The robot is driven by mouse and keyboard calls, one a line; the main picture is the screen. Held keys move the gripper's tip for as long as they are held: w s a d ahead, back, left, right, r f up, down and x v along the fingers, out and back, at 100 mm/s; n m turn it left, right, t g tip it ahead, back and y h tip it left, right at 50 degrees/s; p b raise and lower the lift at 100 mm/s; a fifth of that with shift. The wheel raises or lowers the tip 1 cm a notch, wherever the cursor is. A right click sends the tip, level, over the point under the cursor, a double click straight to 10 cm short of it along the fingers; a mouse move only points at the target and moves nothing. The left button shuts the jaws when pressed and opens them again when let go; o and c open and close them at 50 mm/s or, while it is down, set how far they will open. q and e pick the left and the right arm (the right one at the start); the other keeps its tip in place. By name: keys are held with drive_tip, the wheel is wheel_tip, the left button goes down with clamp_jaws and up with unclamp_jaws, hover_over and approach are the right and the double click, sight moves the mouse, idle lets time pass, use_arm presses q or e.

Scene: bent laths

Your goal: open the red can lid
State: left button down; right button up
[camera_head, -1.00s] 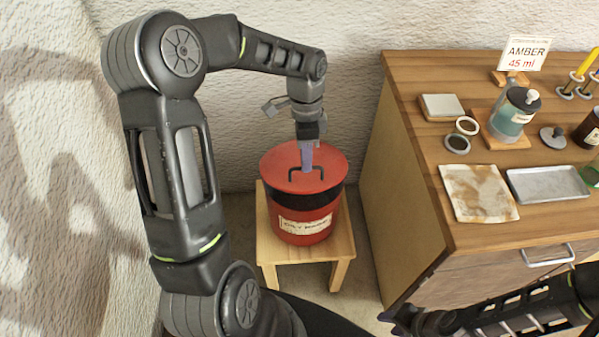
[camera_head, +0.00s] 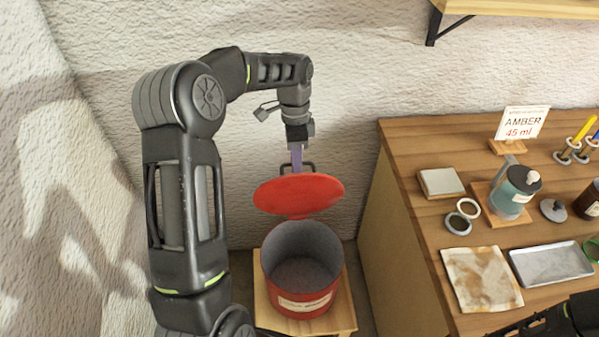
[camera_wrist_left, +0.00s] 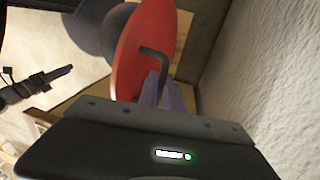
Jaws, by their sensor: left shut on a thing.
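The red can (camera_head: 303,280) stands on a small wooden stool (camera_head: 340,318) in the head view, its grey inside showing and looking empty. Its red lid (camera_head: 299,195) is raised and tilted above the rear of the rim. The black lid handle (camera_head: 311,168) is at the lid's far edge. My left gripper (camera_head: 297,165) is shut on this handle from above. In the left wrist view the red lid (camera_wrist_left: 140,45) and the bent dark handle (camera_wrist_left: 158,62) show at the fingers (camera_wrist_left: 163,98). Whether a hinge joins lid and can is hidden.
A wooden cabinet right of the stool bears a stained cloth (camera_head: 482,279), a metal tray (camera_head: 552,262), a teal jar (camera_head: 514,193), rings and an "AMBER 45 ml" card (camera_head: 522,122). The textured wall is close behind the can. A shelf (camera_head: 520,8) hangs above.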

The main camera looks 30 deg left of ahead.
use_arm(q)
drive_tip(key=w+a, duration=0.1)
drive_tip(key=w+a+f+p, duration=0.1)
drive_tip(key=w, duration=0.1)
drive_tip(key=shift+w+a, duration=0.25)
drive_tip(key=shift+a, duration=0.05)
drive_tip(key=shift+r, duration=0.15)
drive_tip(key=c, duration=1.5)
unclamp_jaws()
drive_tip(key=shift+r, duration=0.1)
drive_tip(key=r+p, duration=0.1)
drive_tip(key=r, duration=0.1)
drive_tip(key=w+r+p, duration=0.1)
drive_tip(key=r, duration=0.2)
drive_tip(key=r+p, duration=0.1)
drive_tip(key=r, duration=0.1)
drive_tip(key=shift+w+a+r+p, duration=0.15)
drive_tip(key=shift+a+r+p, duration=0.15)
drive_tip(key=shift+a+p, duration=0.1)
